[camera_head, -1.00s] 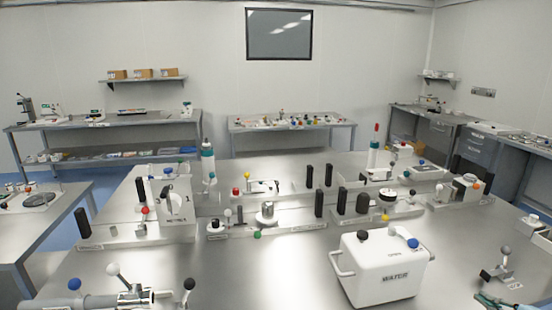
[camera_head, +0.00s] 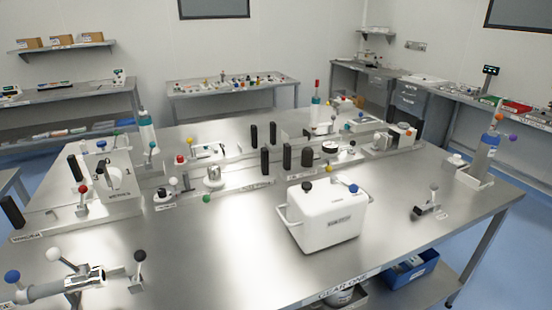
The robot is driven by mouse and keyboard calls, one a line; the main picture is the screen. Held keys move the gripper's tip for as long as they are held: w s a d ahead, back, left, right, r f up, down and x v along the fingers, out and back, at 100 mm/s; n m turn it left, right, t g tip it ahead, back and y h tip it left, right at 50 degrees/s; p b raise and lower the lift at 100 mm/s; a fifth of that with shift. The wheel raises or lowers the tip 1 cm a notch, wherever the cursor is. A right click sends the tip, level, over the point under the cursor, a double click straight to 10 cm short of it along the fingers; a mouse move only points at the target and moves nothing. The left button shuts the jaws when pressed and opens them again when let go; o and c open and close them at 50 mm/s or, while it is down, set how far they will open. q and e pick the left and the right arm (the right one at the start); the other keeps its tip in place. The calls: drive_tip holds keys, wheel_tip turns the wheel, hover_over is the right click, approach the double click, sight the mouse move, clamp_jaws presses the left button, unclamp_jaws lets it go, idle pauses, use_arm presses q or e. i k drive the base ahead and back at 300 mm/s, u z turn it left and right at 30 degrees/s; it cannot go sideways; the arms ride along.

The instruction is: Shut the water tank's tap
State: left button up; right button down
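The white water tank (camera_head: 328,222) stands upright on the steel table, right of the middle. It is a box with a dark label on its front and a handle at each side. A black knob (camera_head: 306,186) sits on its top left, and a blue knob (camera_head: 353,188) with a white part beside it on its top right. I cannot tell which knob belongs to the tap, or whether the tap is open. Neither of my grippers shows in this view.
Fixtures with knobs and black posts (camera_head: 287,157) stand behind the tank. A pipe fitting with a white ball handle (camera_head: 53,254) lies front left. A small black fixture (camera_head: 425,209) is to the tank's right. A blue bin (camera_head: 411,270) is below the table. Bare tabletop surrounds the tank.

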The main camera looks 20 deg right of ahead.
sight(354, 189)
drive_tip(key=u, duration=0.55)
drive_tip(key=k, duration=0.65)
drive_tip(key=u, duration=0.55)
drive_tip(key=i, duration=0.8)
drive_tip(key=z, duration=0.95)
drive_tip(key=i, duration=0.65)
drive_tip(key=z, duration=0.75)
